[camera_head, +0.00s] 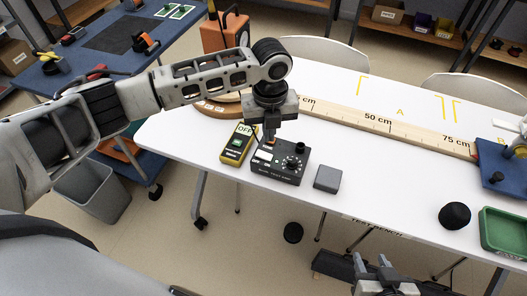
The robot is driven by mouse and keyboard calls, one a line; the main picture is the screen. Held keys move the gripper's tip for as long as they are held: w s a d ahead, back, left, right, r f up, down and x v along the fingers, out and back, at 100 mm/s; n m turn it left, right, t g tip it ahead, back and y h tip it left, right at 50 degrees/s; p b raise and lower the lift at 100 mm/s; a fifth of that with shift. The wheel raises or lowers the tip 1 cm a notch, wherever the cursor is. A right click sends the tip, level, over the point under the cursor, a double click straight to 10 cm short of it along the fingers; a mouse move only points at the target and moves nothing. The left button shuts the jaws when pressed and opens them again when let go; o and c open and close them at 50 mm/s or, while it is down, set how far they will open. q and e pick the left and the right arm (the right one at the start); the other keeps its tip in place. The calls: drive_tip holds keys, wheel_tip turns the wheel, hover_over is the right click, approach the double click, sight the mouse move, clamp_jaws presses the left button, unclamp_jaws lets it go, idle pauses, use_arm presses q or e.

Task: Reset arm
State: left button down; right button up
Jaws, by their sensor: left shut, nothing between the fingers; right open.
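My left arm reaches in from the left across the table. Its gripper (269,137) points down, shut and empty, over the left part of a black control box (287,176) with a dark knob and small buttons. I cannot tell whether the fingertips touch the box. My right gripper (372,262) is open and empty at the bottom of the view, below the table's front edge.
A yellow meter reading OFF (238,145) stands left of the box. A grey block (328,178) lies to its right. A long wooden ruler (350,113) crosses the white table (385,180). A black dome (454,215) and a green tray (484,235) are at right.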

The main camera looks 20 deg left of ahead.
idle(0.3)
use_arm(q)
drive_tip(key=shift+s+d+f, duration=0.1)
drive_tip(key=shift+s+d, duration=0.05)
drive_tip(key=s+d+f+n+t+h, duration=0.1)
drive_tip(key=s+d+f+n+h, duration=0.1)
drive_tip(key=s+d+n, duration=0.3)
drive_tip(key=s+d+f+n+t+h, duration=0.1)
drive_tip(key=s+d+n+h, duration=0.15)
drive_tip(key=s+n, duration=0.5)
drive_tip(key=s+a+n+t+y, duration=0.2)
drive_tip(key=s+a+n+y, duration=0.2)
drive_tip(key=s+a+n, duration=0.95)
drive_tip(key=w+d+f+n+t+h, duration=0.2)
drive_tip(key=w+d+f+t, duration=0.1)
drive_tip(key=w+f+t, duration=0.3)
wheel_tip(320, 180, down, 3)
drive_tip(key=shift+w+d+f, duration=0.15)
drive_tip(key=shift+w+d, duration=0.25)
drive_tip(key=shift+w, duration=0.6)
